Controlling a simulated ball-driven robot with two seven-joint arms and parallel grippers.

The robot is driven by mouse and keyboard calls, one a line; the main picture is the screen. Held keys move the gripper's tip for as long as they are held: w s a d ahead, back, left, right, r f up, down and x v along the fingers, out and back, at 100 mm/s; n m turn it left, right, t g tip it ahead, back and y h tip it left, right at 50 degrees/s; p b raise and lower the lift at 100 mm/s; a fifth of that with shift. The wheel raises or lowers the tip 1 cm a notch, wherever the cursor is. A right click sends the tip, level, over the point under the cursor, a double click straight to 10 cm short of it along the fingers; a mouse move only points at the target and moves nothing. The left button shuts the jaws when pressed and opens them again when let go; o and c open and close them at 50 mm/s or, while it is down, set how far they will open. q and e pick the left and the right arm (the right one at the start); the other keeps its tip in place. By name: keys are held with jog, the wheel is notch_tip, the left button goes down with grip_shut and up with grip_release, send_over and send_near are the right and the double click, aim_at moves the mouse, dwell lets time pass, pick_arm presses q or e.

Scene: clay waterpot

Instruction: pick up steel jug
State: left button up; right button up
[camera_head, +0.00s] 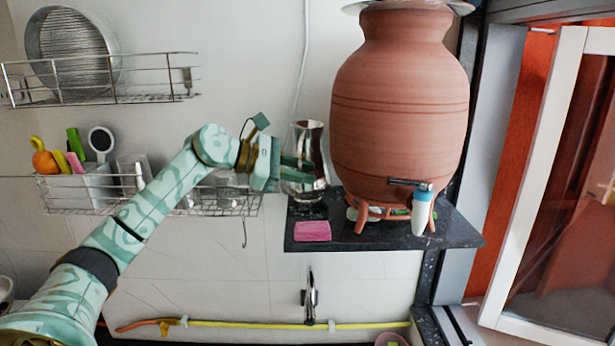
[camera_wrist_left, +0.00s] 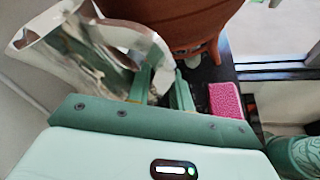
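The shiny steel jug (camera_head: 307,143) stands upright on the dark shelf, left of the clay waterpot. It also shows in the left wrist view (camera_wrist_left: 75,45), with its handle curving toward the fingers. My left gripper (camera_head: 298,170) reaches in from the left, level with the jug's lower body. Its two fingers (camera_wrist_left: 165,88) are apart, at the jug's handle side. The handle's lower part runs down near the gap between them; I cannot tell whether they touch it. My right gripper is not in view.
The large clay waterpot (camera_head: 400,110) with a tap stands close to the jug's right on the dark shelf (camera_head: 345,238). A pink sponge (camera_head: 312,231) lies near the shelf's front edge. Wire racks (camera_head: 100,80) hang on the left wall. A window frame is at right.

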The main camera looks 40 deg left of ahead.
pick_arm(q)
jog(key=shift+s, duration=0.15)
grip_shut()
jog(key=shift+r, duration=0.1)
